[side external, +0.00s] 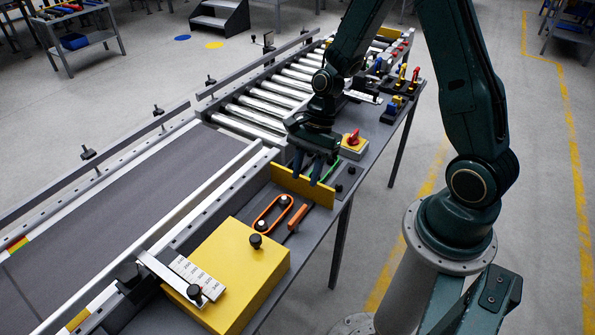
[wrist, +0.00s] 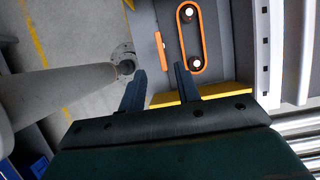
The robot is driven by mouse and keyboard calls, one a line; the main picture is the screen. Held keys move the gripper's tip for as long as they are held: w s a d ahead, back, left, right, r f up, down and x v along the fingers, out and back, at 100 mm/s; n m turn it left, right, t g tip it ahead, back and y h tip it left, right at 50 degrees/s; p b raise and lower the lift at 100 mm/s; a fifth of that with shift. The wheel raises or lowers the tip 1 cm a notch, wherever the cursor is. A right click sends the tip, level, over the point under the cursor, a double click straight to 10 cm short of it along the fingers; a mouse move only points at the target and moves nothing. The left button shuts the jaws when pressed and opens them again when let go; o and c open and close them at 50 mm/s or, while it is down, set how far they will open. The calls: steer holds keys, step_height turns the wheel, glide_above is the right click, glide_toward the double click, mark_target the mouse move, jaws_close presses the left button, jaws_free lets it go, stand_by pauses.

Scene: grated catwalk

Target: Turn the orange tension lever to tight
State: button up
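The orange tension lever (side external: 297,218) is a short bar on the grey bench top, beside an orange belt loop (side external: 257,222) around two dark pulleys. In the wrist view the lever (wrist: 159,46) lies ahead of the gap between my fingers, and the belt loop (wrist: 180,46) is to its right. My gripper (side external: 307,175) is open and empty, pointing down above the bench near a yellow upright plate (side external: 290,183). In the wrist view my gripper (wrist: 159,69) has its fingers apart, with nothing between them. The lever is apart from both fingers. I cannot read any tight mark.
A yellow box (side external: 235,265) with a number scale and black knobs stands at the front. A red knob on a yellow base (side external: 354,145) and a green part (side external: 334,168) lie beyond my gripper. The conveyor belt (side external: 130,210) and rollers (side external: 262,115) run along the left.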

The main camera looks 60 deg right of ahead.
mark_target(295, 217)
steer(key=shift+x, duration=5.9)
jaws_close()
